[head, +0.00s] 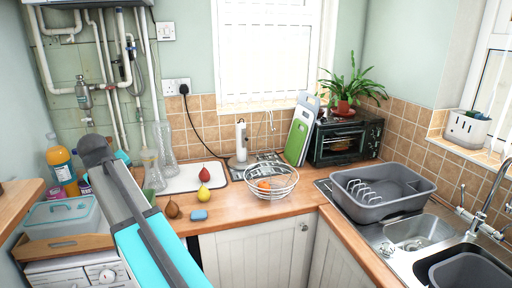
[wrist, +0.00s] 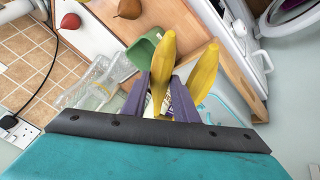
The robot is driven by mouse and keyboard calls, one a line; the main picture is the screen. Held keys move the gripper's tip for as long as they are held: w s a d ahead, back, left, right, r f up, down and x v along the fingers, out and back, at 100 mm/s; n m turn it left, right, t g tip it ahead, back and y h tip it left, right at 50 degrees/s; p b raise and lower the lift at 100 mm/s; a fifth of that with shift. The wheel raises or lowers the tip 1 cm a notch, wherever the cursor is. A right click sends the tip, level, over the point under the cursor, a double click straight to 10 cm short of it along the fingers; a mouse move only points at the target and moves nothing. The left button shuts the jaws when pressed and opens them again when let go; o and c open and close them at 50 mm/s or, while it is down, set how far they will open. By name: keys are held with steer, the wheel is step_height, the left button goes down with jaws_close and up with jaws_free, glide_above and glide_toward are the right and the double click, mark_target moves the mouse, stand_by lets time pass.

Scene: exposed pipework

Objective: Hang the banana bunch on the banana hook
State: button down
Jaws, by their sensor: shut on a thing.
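The banana bunch shows in the wrist view as two yellow bananas, a left one (wrist: 163,68) and a right one (wrist: 205,72). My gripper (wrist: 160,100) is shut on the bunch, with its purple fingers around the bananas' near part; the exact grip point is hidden. In the head view my arm reaches into the left side, and the bunch and fingers cannot be made out there. A thin wire hook (head: 271,118) stands above the wire fruit basket (head: 272,189) on the wooden counter, apart from the arm and to its right. An orange fruit lies in the basket.
A white appliance (head: 241,144), chopping boards (head: 300,134) and a toaster oven (head: 346,141) stand behind.

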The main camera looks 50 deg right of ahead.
steer(key=s+d+m+t+h+p, duration=0.1)
steer(key=s+d+m+h+p, duration=0.1)
steer(key=d, duration=1.1)
steer(key=s+d+m+t+h+p, duration=0.2)
steer(key=d, duration=1.1)
steer(key=s+d+r+m+t+h+p, duration=0.2)
steer(key=s+d+h, duration=0.3)
steer(key=s+d, duration=1)
steer(key=shift+s+d+r+t+p, duration=0.35)
steer(key=shift+d+p, duration=0.5)
steer(key=shift+d, duration=1.35)
steer(key=shift+s+d+r, duration=0.1)
steer(key=shift+s+d, duration=0.25)
steer(key=shift+s, duration=0.1)
steer(key=s+d+r+t+h+p, duration=0.1)
steer(key=s+d, duration=0.1)
steer(key=s, duration=0.5)
steer(key=s+d+r+m+t+h+p, duration=0.1)
steer(key=s+d+p, duration=0.1)
steer(key=s, duration=0.5)
steer(key=shift+s+d+h, duration=0.15)
steer(key=shift+d+h, duration=0.05)
steer(key=shift+h, duration=0.2)
